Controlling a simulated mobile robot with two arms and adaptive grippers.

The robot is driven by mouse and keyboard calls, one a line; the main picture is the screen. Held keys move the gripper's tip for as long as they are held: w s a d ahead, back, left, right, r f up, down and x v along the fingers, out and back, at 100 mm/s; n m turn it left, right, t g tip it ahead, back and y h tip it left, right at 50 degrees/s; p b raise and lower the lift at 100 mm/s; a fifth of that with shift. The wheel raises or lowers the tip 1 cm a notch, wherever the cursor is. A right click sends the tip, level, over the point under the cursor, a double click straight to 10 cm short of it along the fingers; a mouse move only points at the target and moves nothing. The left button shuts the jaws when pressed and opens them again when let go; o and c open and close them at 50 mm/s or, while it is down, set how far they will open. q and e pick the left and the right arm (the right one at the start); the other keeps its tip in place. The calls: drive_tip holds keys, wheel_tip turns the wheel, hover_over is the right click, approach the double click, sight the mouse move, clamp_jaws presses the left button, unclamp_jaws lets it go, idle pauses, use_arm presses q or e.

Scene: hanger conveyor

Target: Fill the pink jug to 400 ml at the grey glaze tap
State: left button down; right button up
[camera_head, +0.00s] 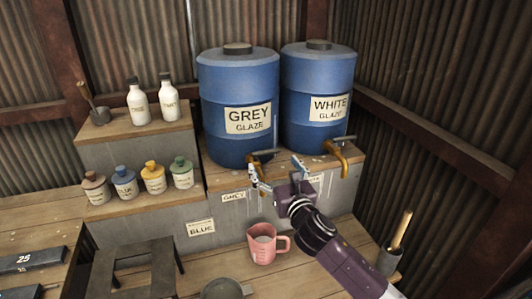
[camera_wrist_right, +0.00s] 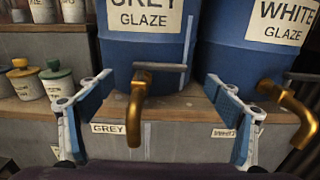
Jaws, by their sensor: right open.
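The pink jug (camera_head: 262,249) stands upright on the lower wooden bench, below the grey glaze tap; its fill level cannot be read. The blue barrel (camera_head: 225,88) labelled GREY GLAZE has a brass tap (camera_wrist_right: 136,112) with a dark lever handle (camera_wrist_right: 158,67). My right gripper (camera_head: 278,172) is open at this tap. In the right wrist view, the tap and lever show between its two spread fingers, with no clear contact. A faint pale vertical line runs below the spout; I cannot tell whether it is flowing glaze. My left gripper is not in view.
The WHITE GLAZE barrel (camera_head: 318,75) and its tap (camera_head: 341,159) stand to the right. Several bottles and small jars sit on the steps at left. A stool (camera_head: 134,256), a bowl (camera_head: 222,289) and a pot with a wooden handle (camera_head: 390,262) are near the jug.

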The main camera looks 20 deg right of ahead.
sight(267, 154)
drive_tip(key=shift+w+a+p, duration=0.15)
drive_tip(key=shift+w+p, duration=0.45)
drive_tip(key=shift+w, duration=3.2)
drive_tip(key=c, duration=1.7)
